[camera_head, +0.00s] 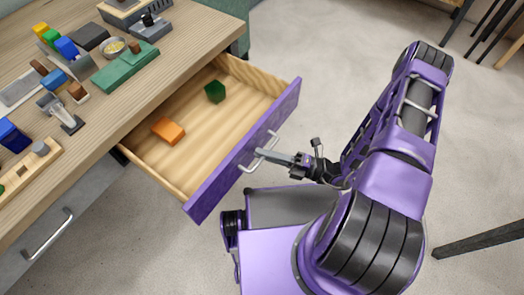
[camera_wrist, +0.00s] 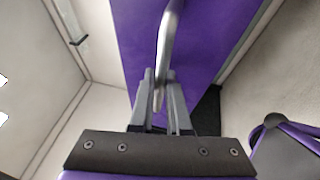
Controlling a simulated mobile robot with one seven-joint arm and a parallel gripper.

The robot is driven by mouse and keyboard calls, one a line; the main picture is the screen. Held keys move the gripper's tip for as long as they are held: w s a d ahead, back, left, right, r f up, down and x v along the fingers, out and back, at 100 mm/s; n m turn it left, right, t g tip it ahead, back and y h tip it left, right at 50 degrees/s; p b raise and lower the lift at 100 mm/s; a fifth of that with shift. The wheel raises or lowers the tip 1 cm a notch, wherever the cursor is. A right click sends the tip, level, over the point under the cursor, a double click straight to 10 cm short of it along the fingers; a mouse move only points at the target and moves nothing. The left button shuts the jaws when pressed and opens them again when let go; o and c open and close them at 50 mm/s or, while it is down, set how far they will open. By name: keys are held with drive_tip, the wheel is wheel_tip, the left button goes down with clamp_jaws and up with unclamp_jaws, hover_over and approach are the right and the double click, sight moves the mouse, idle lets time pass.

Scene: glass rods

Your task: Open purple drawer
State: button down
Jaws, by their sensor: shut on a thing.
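The purple drawer (camera_head: 245,150) stands pulled well out from under the wooden table, and its inside shows. Its purple front also fills the middle of the wrist view (camera_wrist: 185,55). A silver bar handle (camera_head: 260,153) is fixed to the front, and in the wrist view the handle (camera_wrist: 168,40) runs down between my fingers. My gripper (camera_head: 268,156) is shut on the handle, with a finger on each side of it in the wrist view (camera_wrist: 159,95). An orange block (camera_head: 168,130) and a dark green block (camera_head: 215,91) lie inside the drawer.
The wooden table (camera_head: 185,42) holds several coloured blocks, trays and small tools at the upper left. A grey drawer with a silver handle (camera_head: 47,234) is at the lower left. Bare floor (camera_head: 310,45) lies beyond the drawer. A dark leg (camera_head: 480,241) reaches in at right.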

drive_tip(key=c, duration=0.9)
unclamp_jaws()
drive_tip(key=b+v, duration=0.1)
drive_tip(key=v, duration=1.6)
drive_tip(key=shift+d+f, duration=0.1)
drive_tip(key=shift+d, duration=0.15)
